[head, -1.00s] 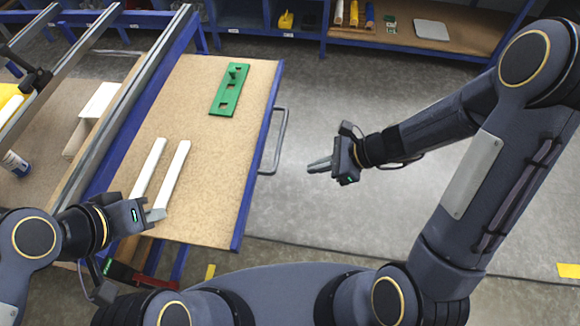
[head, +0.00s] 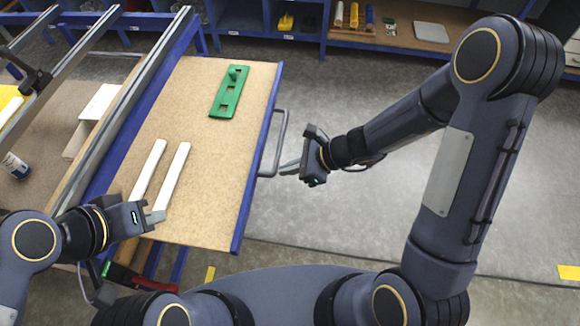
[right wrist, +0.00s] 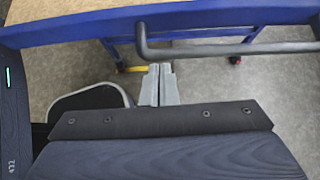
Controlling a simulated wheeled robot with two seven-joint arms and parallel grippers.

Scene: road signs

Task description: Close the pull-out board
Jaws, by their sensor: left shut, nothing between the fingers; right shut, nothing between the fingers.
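The pull-out board (head: 215,190) is out to the right of the blue frame, with a blue front edge and a grey bar handle (head: 281,140). My right gripper (head: 284,168) is shut and empty, its fingertips close to the handle's lower part in the head view. In the right wrist view the shut fingers (right wrist: 160,85) point toward the handle (right wrist: 220,50) and the blue edge (right wrist: 90,25); I cannot tell whether they touch. My left gripper (head: 153,216) is shut at the board's near left, by the lower ends of two white strips (head: 160,178).
A green plate with square holes (head: 229,92) lies on the far part of the board. Blue frame rails (head: 120,110) run along its left. Blue shelves (head: 345,40) stand at the back. The grey floor right of the handle is clear.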

